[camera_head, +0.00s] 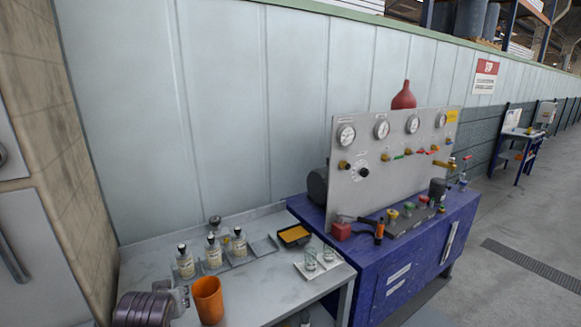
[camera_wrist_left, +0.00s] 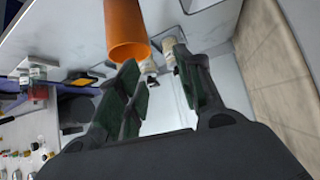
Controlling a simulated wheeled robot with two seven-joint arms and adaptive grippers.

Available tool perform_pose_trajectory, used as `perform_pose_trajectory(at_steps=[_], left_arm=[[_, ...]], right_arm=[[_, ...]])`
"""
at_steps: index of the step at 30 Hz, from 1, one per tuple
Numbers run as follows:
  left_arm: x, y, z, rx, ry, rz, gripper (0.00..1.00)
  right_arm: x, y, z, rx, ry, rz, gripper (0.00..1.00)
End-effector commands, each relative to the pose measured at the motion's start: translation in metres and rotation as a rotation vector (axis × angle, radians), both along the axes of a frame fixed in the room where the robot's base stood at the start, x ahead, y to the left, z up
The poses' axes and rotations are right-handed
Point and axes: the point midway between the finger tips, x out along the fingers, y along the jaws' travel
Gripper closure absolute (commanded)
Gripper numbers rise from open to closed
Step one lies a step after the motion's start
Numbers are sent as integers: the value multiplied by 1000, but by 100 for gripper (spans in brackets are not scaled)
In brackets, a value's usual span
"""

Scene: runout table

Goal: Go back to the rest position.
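My left gripper (camera_head: 178,296) is low at the left in the head view, at the near end of the grey bench and just left of an orange cup (camera_head: 208,300). In the left wrist view the two fingers of the gripper (camera_wrist_left: 162,78) stand apart, with nothing held between them. The orange cup (camera_wrist_left: 125,35) shows there beyond the fingertips, apart from them as far as I can tell. My right gripper is not in view.
The grey bench (camera_head: 262,279) carries several dark-capped bottles (camera_head: 213,253) behind the cup, a yellow-filled tray (camera_head: 294,235) and glass beakers (camera_head: 310,260). A blue cabinet (camera_head: 405,272) with a gauge panel (camera_head: 375,165) stands to the right. A brick wall (camera_head: 55,110) bounds the left.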

Motion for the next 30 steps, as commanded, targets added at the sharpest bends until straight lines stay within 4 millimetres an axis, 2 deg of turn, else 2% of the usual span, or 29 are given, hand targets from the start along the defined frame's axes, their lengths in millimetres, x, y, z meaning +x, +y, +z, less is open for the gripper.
perform_pose_trajectory(at_steps=[1,9,18,24,30], left_arm=[[-8,-3,-12,5,30,-21,64],[-51,-22,-69,19,180,-150,64],[-109,-43,-124,16,344,-296,64],[-143,-55,-148,8,427,-377,64],[-166,-63,-162,-3,478,-429,64]], right_arm=[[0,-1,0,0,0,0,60],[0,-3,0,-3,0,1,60],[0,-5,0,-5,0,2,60],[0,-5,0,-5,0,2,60],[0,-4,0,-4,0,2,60]])
